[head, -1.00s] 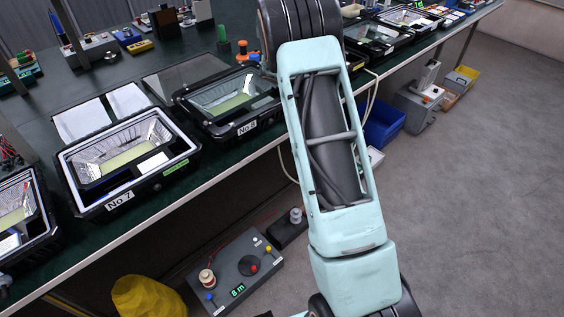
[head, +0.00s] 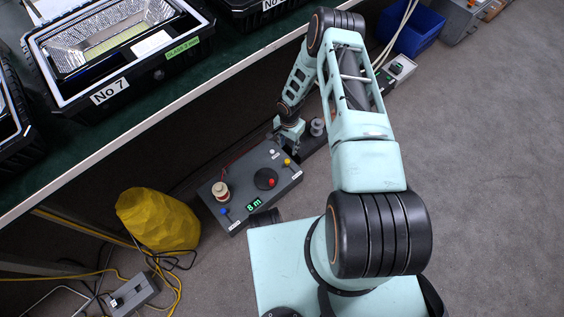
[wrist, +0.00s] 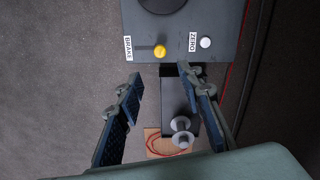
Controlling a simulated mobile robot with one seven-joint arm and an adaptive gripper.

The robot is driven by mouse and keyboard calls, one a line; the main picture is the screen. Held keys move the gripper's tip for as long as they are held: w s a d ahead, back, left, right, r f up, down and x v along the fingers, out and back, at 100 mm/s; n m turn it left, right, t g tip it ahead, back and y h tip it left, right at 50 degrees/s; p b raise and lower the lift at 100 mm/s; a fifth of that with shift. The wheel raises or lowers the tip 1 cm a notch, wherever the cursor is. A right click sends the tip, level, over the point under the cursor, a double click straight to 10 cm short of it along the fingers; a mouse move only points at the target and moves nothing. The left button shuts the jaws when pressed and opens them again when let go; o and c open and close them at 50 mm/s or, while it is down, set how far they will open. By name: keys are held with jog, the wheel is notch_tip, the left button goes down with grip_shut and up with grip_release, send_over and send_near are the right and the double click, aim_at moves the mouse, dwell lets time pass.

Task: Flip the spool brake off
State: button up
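The yellow-knobbed brake lever (wrist: 160,51) stands on a dark grey box (head: 243,203). The knob also shows in the head view (head: 287,162). A pale reel with a reddish top (head: 220,191) stands on the box's left part. My gripper (wrist: 164,86) is open and empty, its fingertips apart on either side of the knob's line and just short of it. In the head view it is at the box's far right end.
A white button (wrist: 205,42) labelled "ZERO" is close to the lever. A red-knobbed black disc (head: 266,178), a blue knob (head: 223,210) and a display are on the box. A dark block with a metal spool (wrist: 181,124) lies under my fingers. The bench edge overhangs behind.

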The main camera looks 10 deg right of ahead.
aim_at(287, 161)
notch_tip(287, 161, down, 11)
jog(key=b, duration=0.4)
jog(key=shift+s+a+f, duration=0.1)
jog(key=shift+a+f, duration=0.05)
jog(key=shift+c, duration=0.6)
grip_shut()
